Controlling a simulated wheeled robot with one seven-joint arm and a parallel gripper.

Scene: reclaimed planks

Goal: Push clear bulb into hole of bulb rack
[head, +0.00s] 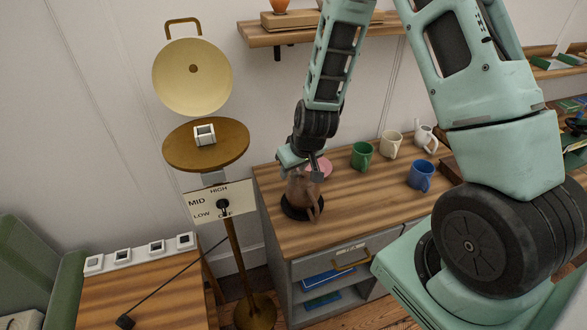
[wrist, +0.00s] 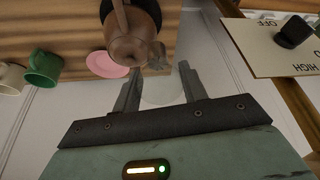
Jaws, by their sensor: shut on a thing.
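My gripper (head: 309,172) is over the wooden counter, at the brown jug in the head view. In the wrist view its two fingers (wrist: 160,78) are apart with a faint, pale, see-through rounded shape between them, which looks like the clear bulb (wrist: 162,93). The bulb cannot be made out in the head view. A long wooden block (head: 330,18) on the wall shelf, bearing an orange bulb (head: 280,5), looks like the bulb rack.
The brown jug (head: 302,190) stands on a black round base, close beyond my fingertips in the wrist view. Green (head: 362,155), cream (head: 390,144) and blue (head: 421,176) mugs stand to its right. A brass stand with a round disc (head: 180,150) and dial panel (head: 222,200) is left.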

